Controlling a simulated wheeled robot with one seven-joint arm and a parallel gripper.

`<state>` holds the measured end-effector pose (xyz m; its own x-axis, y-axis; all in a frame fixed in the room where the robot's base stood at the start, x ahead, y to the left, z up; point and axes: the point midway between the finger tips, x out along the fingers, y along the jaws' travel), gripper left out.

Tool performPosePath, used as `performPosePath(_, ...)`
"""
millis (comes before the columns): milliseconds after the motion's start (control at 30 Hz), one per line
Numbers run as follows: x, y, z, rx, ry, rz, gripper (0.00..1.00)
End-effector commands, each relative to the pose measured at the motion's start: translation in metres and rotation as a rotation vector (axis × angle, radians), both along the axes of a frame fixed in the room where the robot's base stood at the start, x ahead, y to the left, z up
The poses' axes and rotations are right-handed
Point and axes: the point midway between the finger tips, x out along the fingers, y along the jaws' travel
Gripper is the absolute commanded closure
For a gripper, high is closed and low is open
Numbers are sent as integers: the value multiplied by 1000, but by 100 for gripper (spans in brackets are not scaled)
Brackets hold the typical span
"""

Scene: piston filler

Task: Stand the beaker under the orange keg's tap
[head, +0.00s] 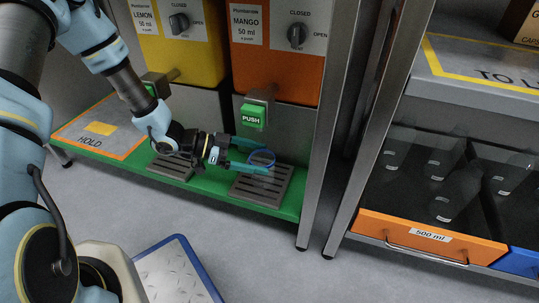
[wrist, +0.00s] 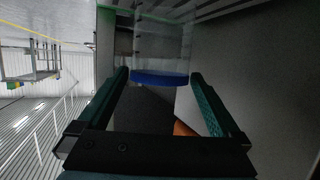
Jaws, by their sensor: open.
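The clear beaker with a blue rim (head: 262,158) appears to stand upright on the drip grate (head: 248,190) below the orange keg (head: 277,70). The keg is labelled MANGO 50 ml, and its tap with a green PUSH plate (head: 253,114) is above and slightly left of the beaker in the picture. My gripper (head: 257,159) is open, with its teal fingers at either side of the beaker's rim. In the wrist view, the blue rim (wrist: 160,78) lies between the fingertips (wrist: 160,74), with small gaps showing. The beaker's clear base is hard to make out.
A yellow LEMON keg (head: 180,50) stands left, with another grate (head: 172,166) below it. A HOLD mat (head: 88,142) lies on the green shelf's left end. A steel post (head: 325,130) stands close right. Beyond it is an orange 500 ml drawer (head: 400,235) holding clear vessels.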

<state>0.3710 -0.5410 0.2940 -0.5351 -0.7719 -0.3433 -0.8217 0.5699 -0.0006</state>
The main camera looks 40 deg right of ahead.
Motion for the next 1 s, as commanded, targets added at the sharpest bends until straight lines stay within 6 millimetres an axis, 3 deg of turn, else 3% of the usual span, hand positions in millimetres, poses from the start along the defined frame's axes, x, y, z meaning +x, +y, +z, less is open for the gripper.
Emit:
performPosePath(33,7,9,10,1,-2,2,0)
performPosePath(200,25,36,20,1,-2,2,0)
performPosePath(400,38,55,26,1,-1,1,0)
performPosePath(1000,41,60,27,0,0,-1,0)
